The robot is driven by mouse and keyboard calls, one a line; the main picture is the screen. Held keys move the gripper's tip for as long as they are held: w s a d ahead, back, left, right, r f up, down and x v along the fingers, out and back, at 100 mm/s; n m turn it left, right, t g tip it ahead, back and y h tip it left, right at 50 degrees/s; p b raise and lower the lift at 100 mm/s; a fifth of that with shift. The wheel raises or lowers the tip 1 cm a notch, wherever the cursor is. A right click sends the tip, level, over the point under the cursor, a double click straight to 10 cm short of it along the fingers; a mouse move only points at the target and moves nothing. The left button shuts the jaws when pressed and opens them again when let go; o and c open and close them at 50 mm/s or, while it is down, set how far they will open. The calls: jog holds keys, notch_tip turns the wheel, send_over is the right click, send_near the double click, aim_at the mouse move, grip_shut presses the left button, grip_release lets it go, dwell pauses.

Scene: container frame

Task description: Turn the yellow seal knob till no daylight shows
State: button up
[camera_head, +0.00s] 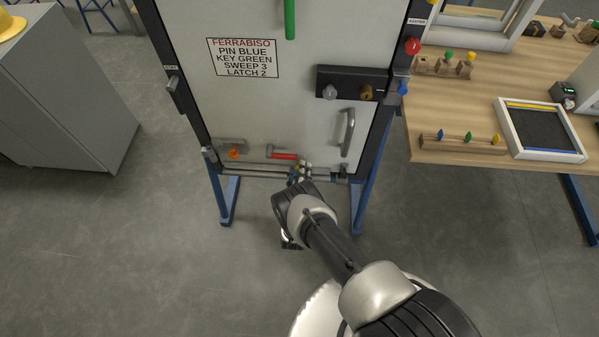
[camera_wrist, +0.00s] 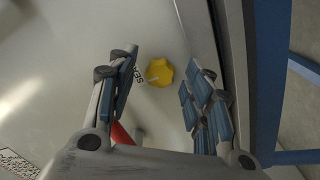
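The yellow seal knob (camera_wrist: 159,72) is a lobed knob on the pale door panel in the wrist view, beside dark, partly hidden lettering. A white line marks its face. My gripper (camera_wrist: 160,62) is open, with one finger on each side of the knob and visible space between. I cannot tell how far the fingertips are from the panel. In the head view my gripper (camera_head: 303,173) is at the bottom edge of the door (camera_head: 290,115) and largely hides the knob's area. Whether daylight shows at the door's bottom edge cannot be told.
A red-handled lever (camera_head: 283,155) and an orange part (camera_head: 233,153) sit low on the door, left of my gripper. A grey pull handle (camera_head: 347,132) is to the right. A wooden workbench (camera_head: 460,95) stands at right, a grey cabinet (camera_head: 70,90) at left. Floor between is clear.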

jog(key=c, duration=1)
jog(key=shift+m, duration=14.8)
